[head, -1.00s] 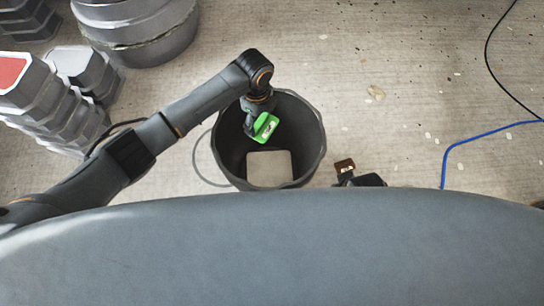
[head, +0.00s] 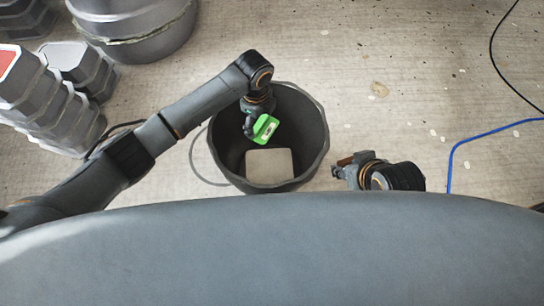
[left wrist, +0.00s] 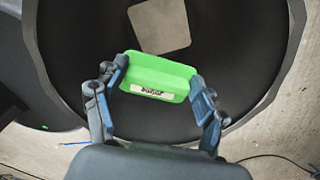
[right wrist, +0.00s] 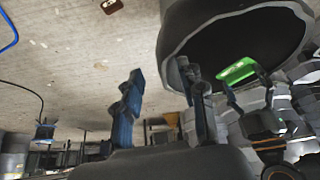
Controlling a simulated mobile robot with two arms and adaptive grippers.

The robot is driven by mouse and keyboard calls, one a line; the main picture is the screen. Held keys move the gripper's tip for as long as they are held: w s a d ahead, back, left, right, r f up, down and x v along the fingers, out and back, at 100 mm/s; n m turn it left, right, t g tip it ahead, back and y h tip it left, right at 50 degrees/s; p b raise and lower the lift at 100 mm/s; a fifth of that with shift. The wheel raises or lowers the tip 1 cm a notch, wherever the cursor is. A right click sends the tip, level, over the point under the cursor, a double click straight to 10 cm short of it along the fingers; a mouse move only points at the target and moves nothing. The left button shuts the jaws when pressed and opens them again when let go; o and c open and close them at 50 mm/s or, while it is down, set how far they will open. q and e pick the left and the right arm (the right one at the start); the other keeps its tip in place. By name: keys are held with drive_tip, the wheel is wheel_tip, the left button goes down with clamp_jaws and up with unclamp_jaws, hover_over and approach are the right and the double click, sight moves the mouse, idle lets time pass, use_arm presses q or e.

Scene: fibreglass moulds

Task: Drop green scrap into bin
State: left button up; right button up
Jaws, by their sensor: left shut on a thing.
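The green scrap (head: 266,130) is a small bright green block with a pale label. My left gripper (head: 252,126) is shut on it and holds it over the mouth of the dark round bin (head: 312,135). The left wrist view shows the green scrap (left wrist: 160,72) between the two fingers, with the bin's dark inside (left wrist: 90,50) behind it. My right gripper (head: 340,172) is just right of the bin. In the right wrist view its fingers (right wrist: 165,100) are apart with nothing between them.
A pale square piece (head: 269,165) lies in the bin. A small brown piece (head: 345,160) is beside my right gripper, partly hidden. Stacked grey moulds (head: 55,100) and large round grey tubs (head: 135,30) stand at left. A blue hose (head: 470,140) and black cable cross the floor at right.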

use_arm(q)
drive_tip(key=shift+f+b, duration=0.4)
drive_tip(key=shift+f, duration=0.15)
use_arm(e)
drive_tip(key=shift+w+a+r+t, duration=0.1)
drive_tip(key=shift+w+a+t, duration=0.1)
drive_tip(key=shift+w+t, duration=0.25)
drive_tip(key=shift+w+a+t, duration=0.2)
drive_tip(key=shift+w+t, duration=0.05)
drive_tip(key=shift+w, duration=0.35)
use_arm(q)
drive_tip(key=o, duration=1)
wheel_tip(320, 180, up, 12)
